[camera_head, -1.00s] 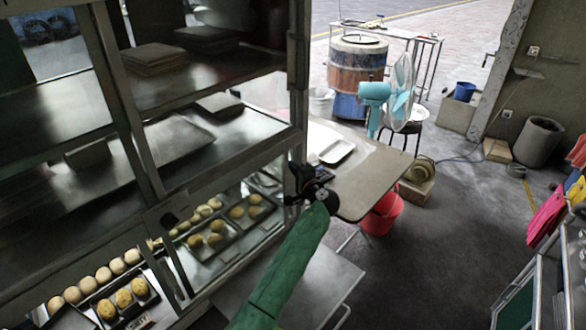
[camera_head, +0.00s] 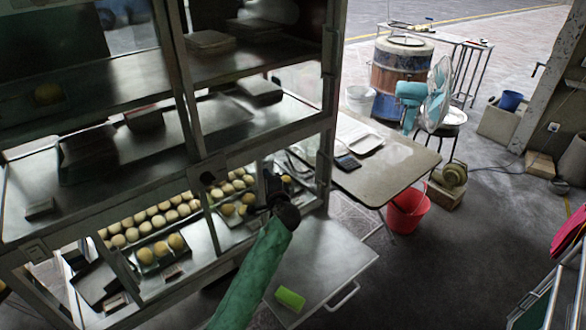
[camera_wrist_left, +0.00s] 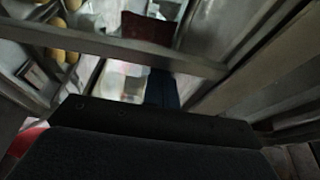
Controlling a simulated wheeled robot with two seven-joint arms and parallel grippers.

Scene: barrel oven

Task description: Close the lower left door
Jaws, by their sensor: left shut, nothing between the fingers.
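The cabinet (camera_head: 330,100) has a lower compartment with trays of buns and a framed front; I cannot tell for certain which panel is the lower left door. My left gripper (camera_head: 277,187), at the end of a green-sleeved arm, is shut and empty. In the head view it overlaps the right end of the lower compartment, by the corner post; contact is unclear. In the left wrist view its dark fingers (camera_wrist_left: 161,90) lie just beyond a metal bar (camera_wrist_left: 120,50). My right gripper is not in view.
A flat metal panel (camera_head: 322,256) with a handle juts out below the cabinet, with a green block (camera_head: 290,299) on it. A table (camera_head: 385,175), red bucket (camera_head: 407,208) and fan (camera_head: 436,95) stand to the right. Open floor (camera_head: 450,270) lies at right.

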